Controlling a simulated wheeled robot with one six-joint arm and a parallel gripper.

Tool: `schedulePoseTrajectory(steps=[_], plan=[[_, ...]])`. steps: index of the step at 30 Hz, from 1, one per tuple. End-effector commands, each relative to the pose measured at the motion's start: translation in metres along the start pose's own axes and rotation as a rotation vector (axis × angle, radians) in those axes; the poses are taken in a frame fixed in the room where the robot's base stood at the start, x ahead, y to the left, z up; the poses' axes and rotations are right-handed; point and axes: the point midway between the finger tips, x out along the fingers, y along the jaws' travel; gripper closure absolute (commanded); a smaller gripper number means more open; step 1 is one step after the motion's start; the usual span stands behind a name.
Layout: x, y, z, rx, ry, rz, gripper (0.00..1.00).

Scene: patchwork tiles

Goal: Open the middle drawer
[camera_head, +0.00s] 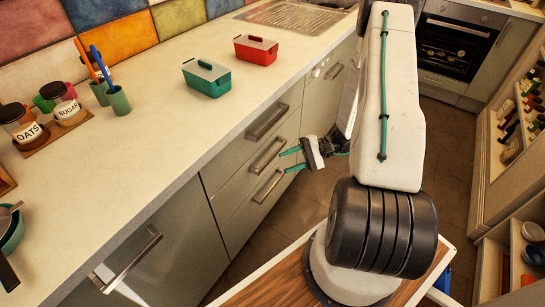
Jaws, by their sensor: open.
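A grey cabinet under the counter has a stack of three drawers with metal bar handles. The middle drawer (246,176) looks shut, and its handle (266,156) runs slantwise across its front. My gripper (284,162) has two teal fingers spread apart with nothing between them. In the picture its fingertips are just right of the middle handle's upper right end, one a little above the other. I cannot tell the depth gap, or whether a finger touches the handle. The top handle (266,123) and bottom handle (267,187) are above and below.
The counter (180,120) above holds a green box (207,78), a red box (256,50), jars (66,104) and cups (118,100). A dishwasher handle (128,262) juts out at lower left. An oven (452,45) and shelves (510,125) stand right. Brown floor (312,190) is clear before the drawers.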

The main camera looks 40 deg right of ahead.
Motion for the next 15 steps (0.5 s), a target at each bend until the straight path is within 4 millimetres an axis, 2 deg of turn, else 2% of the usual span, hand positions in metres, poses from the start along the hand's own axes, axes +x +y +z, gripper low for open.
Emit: schedulePoseTrajectory(steps=[1, 6, 10, 15], plan=[[-0.002, 0.017, -0.018, -0.023, 0.044, -0.076, 0.58], [-0.014, 0.046, -0.075, -0.224, 0.253, -0.264, 0.58], [-0.027, 0.040, -0.102, -0.417, 0.388, -0.309, 0.58], [-0.032, 0.032, -0.110, -0.553, 0.450, -0.308, 0.58]])
